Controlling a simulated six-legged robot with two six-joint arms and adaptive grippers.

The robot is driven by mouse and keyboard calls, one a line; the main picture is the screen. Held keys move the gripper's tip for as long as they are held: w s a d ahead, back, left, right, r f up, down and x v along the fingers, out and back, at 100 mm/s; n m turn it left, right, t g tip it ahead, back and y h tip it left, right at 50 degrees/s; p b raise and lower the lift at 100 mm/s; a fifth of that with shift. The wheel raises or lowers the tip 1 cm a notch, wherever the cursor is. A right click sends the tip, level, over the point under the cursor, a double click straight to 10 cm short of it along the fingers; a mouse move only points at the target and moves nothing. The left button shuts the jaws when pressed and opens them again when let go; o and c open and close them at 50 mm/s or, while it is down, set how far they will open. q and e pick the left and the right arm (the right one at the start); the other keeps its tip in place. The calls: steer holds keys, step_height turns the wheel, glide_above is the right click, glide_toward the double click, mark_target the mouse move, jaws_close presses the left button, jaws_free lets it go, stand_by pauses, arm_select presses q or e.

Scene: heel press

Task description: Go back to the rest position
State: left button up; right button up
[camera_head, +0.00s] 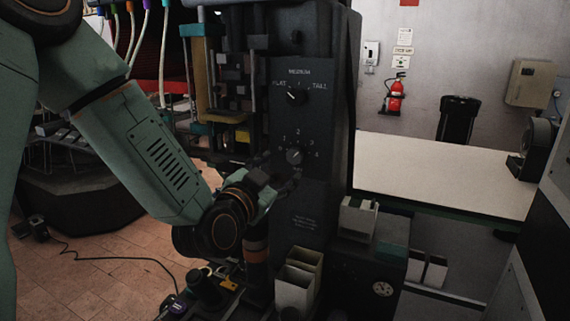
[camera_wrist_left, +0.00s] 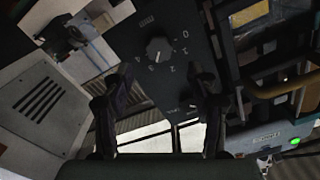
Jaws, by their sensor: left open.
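A tall dark control panel (camera_head: 312,190) stands in the middle of the head view. It has an upper knob (camera_head: 296,95) with labels MEDIUM, FLAT and TALL, and a lower numbered knob (camera_head: 295,156). My left gripper (camera_head: 272,182) is just in front of the panel, below and left of the lower knob. In the left wrist view, its two dark fingers (camera_wrist_left: 158,98) are spread apart with nothing between them. The numbered knob (camera_wrist_left: 159,50) shows beyond the fingertips, apart from them. My right gripper is in neither view.
Light bins (camera_head: 298,278) and a box with a gauge (camera_head: 382,289) stand low beside the panel. A white counter (camera_head: 440,172) is to the right. A press frame with a yellow part (camera_head: 204,75) is left of the panel. A black cable (camera_head: 115,257) lies on the tiled floor.

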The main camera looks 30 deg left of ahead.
arm_select(q)
steer(key=shift+s, duration=0.5)
steer(key=shift+w+d, duration=0.1)
